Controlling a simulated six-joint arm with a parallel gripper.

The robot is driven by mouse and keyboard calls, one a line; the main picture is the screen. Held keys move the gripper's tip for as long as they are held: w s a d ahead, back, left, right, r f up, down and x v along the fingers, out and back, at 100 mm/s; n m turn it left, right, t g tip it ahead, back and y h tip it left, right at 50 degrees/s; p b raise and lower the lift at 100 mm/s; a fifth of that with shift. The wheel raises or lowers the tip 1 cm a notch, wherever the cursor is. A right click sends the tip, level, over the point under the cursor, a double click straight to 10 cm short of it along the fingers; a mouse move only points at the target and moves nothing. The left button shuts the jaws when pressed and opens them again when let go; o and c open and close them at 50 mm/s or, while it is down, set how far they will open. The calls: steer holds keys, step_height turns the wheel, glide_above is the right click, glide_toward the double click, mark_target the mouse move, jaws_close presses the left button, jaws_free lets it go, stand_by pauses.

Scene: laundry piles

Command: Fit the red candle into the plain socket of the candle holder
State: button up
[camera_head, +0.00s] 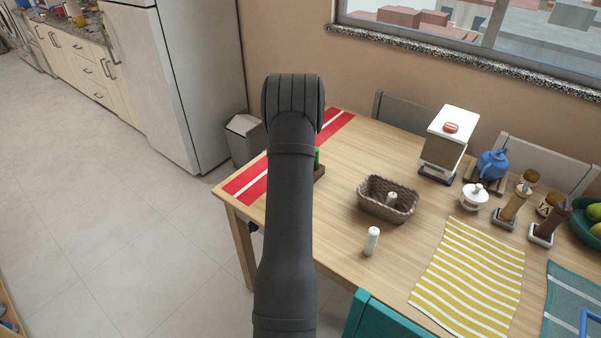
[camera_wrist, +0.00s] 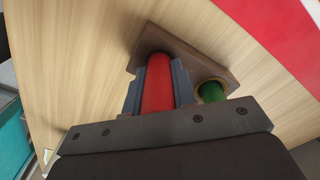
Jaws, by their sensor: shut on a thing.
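The red candle (camera_wrist: 158,88) is between the two fingers of my gripper (camera_wrist: 157,84) in the wrist view, and the gripper is shut on it. The brown candle holder (camera_wrist: 203,62) lies just beyond the fingertips on the table. The candle's far end meets or overlaps the holder at its left part; I cannot tell whether it sits inside the socket there. A green candle (camera_wrist: 212,92) stands in the holder's other socket, which has a brass-coloured rim. In the head view my arm hides the gripper and red candle; the green candle (camera_head: 317,158) and holder edge (camera_head: 320,173) show beside it.
A red runner with a white stripe (camera_head: 336,125) crosses the table end. A wicker basket (camera_head: 372,208) with a whitish candle-like item inside and a white candle (camera_head: 371,242) stand right of my arm. A yellow striped mat (camera_head: 470,270) lies farther right. A bin (camera_head: 243,140) stands behind.

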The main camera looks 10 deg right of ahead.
steer(key=o, duration=1)
step_height(320, 180, up, 12)
steer(key=shift+r, duration=0.1)
step_height(320, 180, down, 12)
steer(key=shift+f, duration=0.15)
steer(key=shift+r, duration=1.95)
steer(key=shift+f, duration=0.1)
